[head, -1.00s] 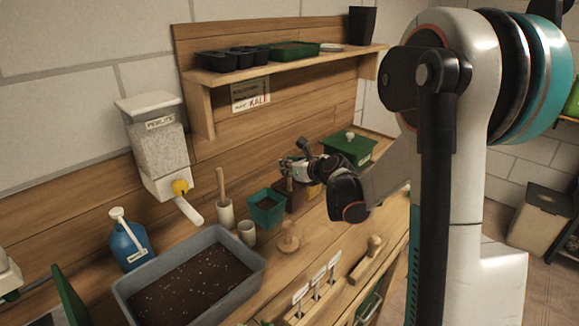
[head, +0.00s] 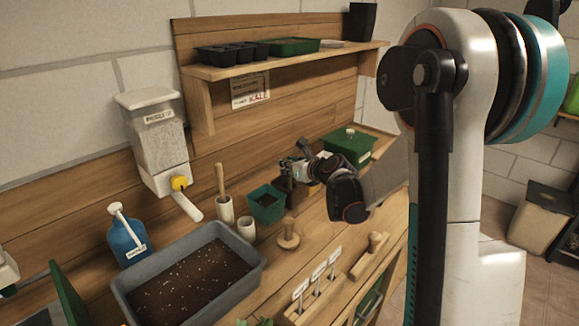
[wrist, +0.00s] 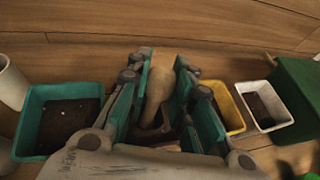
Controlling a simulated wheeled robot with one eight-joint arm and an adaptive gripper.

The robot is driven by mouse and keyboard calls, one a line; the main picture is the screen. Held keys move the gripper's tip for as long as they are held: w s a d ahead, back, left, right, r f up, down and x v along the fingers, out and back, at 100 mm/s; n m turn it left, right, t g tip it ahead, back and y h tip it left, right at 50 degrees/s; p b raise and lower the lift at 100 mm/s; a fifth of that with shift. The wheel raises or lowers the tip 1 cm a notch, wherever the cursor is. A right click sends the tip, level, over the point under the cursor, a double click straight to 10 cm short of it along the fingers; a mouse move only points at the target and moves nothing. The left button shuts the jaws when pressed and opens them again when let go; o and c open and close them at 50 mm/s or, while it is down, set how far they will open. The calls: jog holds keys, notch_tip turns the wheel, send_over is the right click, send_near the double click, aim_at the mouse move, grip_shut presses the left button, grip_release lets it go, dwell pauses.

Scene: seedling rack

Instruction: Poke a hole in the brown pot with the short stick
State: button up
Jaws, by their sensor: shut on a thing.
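My gripper (wrist: 158,100) is shut on a pale wooden stick (wrist: 157,90), the short one, seen between the teal-lined fingers in the wrist view. In the head view my gripper (head: 297,172) is over the brown pot (head: 291,195), which stands just right of the teal pot (head: 266,206). The fingers hide much of the brown pot and the stick's lower end. I cannot tell whether the tip touches the soil.
The teal pot (wrist: 62,120) holds soil. A yellow pot (wrist: 226,105) and a white pot (wrist: 262,105) stand to the right, beside a green box (head: 347,145). Another stick (head: 220,180) stands in a white holder (head: 225,212). A grey soil tub (head: 258,266) is in front.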

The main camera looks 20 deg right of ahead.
jog(key=shift+r+p, duration=4.2)
jog(key=shift+r, duration=1.7)
